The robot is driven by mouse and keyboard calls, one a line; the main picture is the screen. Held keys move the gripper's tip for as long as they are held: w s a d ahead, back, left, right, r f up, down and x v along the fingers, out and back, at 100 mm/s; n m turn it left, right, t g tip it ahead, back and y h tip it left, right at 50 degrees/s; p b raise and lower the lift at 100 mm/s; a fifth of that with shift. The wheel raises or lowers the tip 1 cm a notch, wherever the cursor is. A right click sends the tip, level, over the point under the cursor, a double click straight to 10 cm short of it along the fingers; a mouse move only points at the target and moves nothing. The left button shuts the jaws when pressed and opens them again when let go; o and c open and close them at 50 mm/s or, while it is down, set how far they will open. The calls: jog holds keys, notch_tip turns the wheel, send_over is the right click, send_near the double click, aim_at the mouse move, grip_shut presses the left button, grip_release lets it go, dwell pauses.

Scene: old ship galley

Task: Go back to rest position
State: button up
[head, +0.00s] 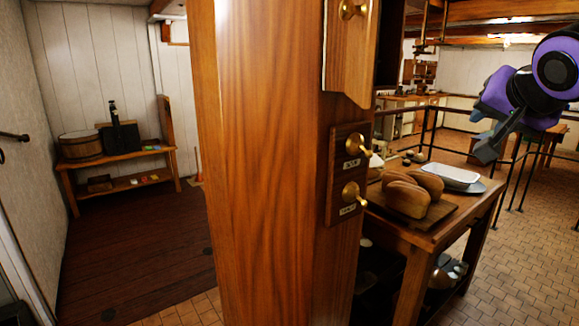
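My arm, purple and black, reaches in at the upper right of the head view. My gripper (489,149) is its dark grey end, pointing down and to the left. It appears in front of the table with the bread, above and to the right of the loaves in the picture. Its fingertips are small and seen from the side, so I cannot tell whether it is open or shut. I see nothing hanging from it.
A wide wooden post (255,170) with brass knobs fills the middle. Right of it, a wooden table (440,231) holds bread loaves (408,198) and a white dish (453,175). Black railings (518,178) stand behind. A low shelf (125,158) with a barrel (81,147) stands left; dark floor (140,255) before it is clear.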

jog(key=s+a+f+n+g+y, duration=0.1)
jog(key=s+f+n+g, duration=0.2)
jog(key=s+f, duration=0.2)
jog(key=s+a+f+n+g+y, duration=0.1)
jog(key=s+a+f+n+g, duration=0.1)
jog(key=s, duration=1)
notch_tip(320, 180, down, 4)
jog(key=shift+r+n+g, duration=0.1)
jog(key=shift+n+g, duration=0.6)
jog(key=shift+n, duration=0.5)
